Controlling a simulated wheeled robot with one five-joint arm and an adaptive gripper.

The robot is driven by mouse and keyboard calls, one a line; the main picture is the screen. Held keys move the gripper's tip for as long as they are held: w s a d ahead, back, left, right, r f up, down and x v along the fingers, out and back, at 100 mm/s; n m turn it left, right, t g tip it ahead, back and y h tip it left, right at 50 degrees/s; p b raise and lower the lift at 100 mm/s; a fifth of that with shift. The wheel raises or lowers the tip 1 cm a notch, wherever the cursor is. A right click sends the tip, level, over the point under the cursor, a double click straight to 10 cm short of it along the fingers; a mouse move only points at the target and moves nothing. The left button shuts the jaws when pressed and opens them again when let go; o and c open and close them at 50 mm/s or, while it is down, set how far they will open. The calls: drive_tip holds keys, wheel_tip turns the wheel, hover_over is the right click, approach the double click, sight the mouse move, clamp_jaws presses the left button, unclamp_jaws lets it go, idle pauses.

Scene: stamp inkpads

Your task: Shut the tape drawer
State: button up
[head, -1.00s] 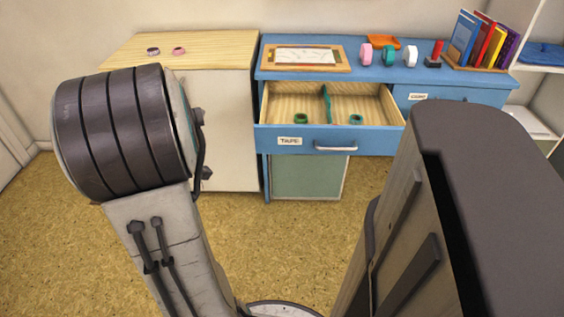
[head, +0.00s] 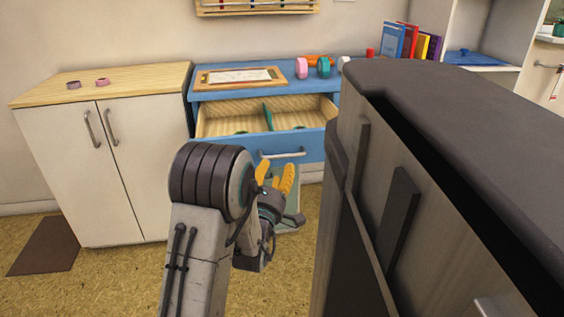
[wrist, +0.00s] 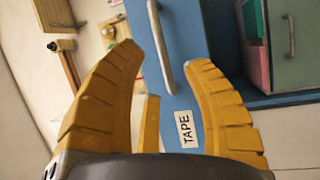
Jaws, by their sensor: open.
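The tape drawer (head: 312,147) stands pulled open from the blue desk in the head view. Its pale wooden inside and a green divider (head: 267,116) show, with bits of green things low inside, mostly hidden by the front. In the wrist view its blue front (wrist: 196,35) carries a white TAPE label (wrist: 186,129) and a grey bar handle (wrist: 161,50). My gripper (head: 275,174) has yellow fingers and is open and empty, in front of and below the drawer handle (head: 283,154). In the wrist view my gripper (wrist: 163,58) has its fingers spread around the view of the handle; I cannot tell any contact.
The blue desk top (head: 245,93) holds a framed board (head: 240,76), tape rolls (head: 324,67) and books (head: 400,42). A white cabinet (head: 90,170) stands to the left. A brown mat (head: 45,245) lies on the floor.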

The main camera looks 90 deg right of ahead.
sight(281, 156)
drive_tip(key=b+x, duration=0.2)
drive_tip(key=x, duration=0.1)
drive_tip(key=shift+d+b, duration=0.35)
drive_tip(key=shift+x, duration=1.4)
drive_tip(key=shift+r, duration=0.1)
drive_tip(key=shift+c, duration=0.3)
clamp_jaws()
